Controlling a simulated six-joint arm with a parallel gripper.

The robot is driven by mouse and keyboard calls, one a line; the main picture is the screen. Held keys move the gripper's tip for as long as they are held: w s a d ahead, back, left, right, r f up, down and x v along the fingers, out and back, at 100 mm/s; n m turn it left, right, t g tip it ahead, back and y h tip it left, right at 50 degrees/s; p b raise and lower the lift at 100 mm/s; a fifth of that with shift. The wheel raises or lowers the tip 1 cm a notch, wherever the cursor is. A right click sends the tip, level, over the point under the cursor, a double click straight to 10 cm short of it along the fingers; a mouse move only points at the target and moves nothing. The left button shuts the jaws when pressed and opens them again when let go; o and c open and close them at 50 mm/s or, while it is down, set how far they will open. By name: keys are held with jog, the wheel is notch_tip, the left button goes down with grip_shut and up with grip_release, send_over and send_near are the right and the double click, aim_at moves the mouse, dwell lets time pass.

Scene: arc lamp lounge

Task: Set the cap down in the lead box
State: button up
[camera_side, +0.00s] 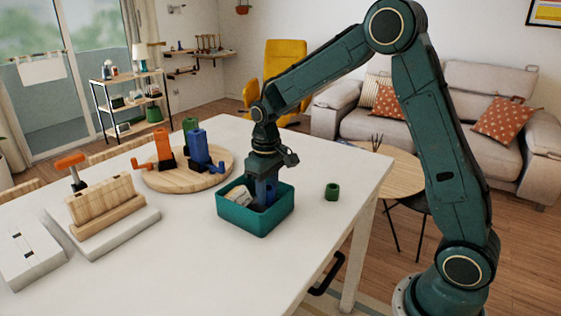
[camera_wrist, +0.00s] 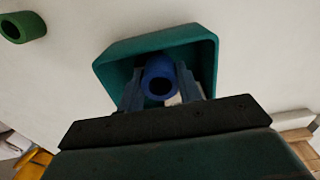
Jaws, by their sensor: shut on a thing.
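The blue cap (camera_wrist: 158,80), a short hollow cylinder, is between the fingers of my gripper (camera_wrist: 168,84) in the wrist view. My gripper (camera_side: 264,193) points down into the teal box (camera_side: 266,222) in the side view and is shut on the cap. The box's open inside also shows around the cap in the wrist view (camera_wrist: 122,52). The fingers and box wall mostly hide the cap in the side view. I cannot tell whether it touches the box floor. A pale item (camera_side: 238,194) shows inside the box at the left.
A green ring-shaped piece (camera_side: 332,191) lies right of the box, also in the wrist view (camera_wrist: 22,26). A round wooden board (camera_side: 187,181) with orange, blue and green pieces stands behind left. A wooden block rack (camera_side: 103,209) is farther left. The white table (camera_side: 205,270) is clear in front.

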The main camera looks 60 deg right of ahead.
jog(key=shift+f, duration=0.55)
jog(key=o, duration=1)
notch_tip(320, 180, up, 13)
jog(key=shift+r, duration=0.1)
dwell(0.4)
jog(key=shift+s, duration=0.1)
dwell(0.4)
